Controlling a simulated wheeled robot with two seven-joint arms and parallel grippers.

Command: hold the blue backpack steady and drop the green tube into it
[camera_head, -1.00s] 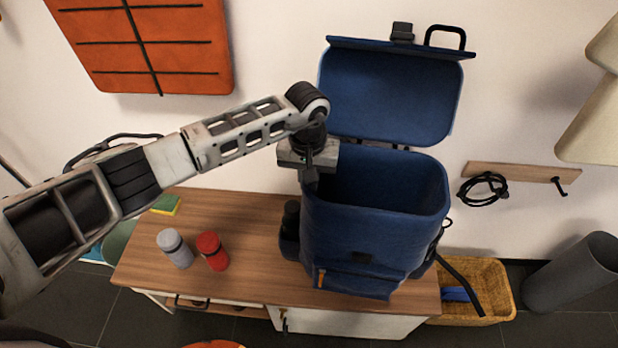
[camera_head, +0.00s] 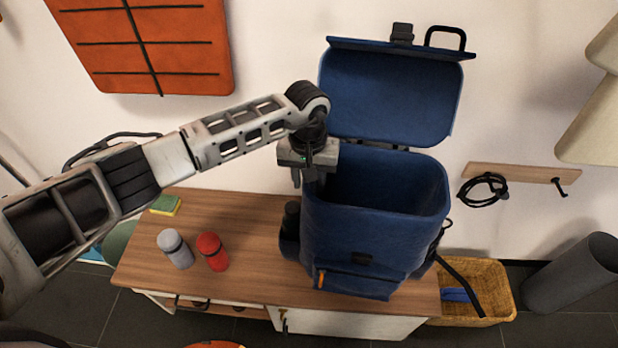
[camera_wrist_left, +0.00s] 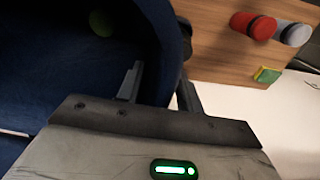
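The blue backpack (camera_head: 345,230) stands upright on the wooden table with its lid open against the wall. My left gripper (camera_head: 309,180) points down at the backpack's left rim. In the left wrist view its fingers (camera_wrist_left: 159,86) are spread apart, one inside and one outside the backpack's wall (camera_wrist_left: 165,40), and I see a gap beside the wall. A dim green round end (camera_wrist_left: 102,23), perhaps the green tube, shows inside the dark backpack; the rest of it is hidden. My right gripper is in neither view.
A yellow-green sponge (camera_head: 166,205) lies at the back left. A wicker basket (camera_head: 497,290) is on the floor at right.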

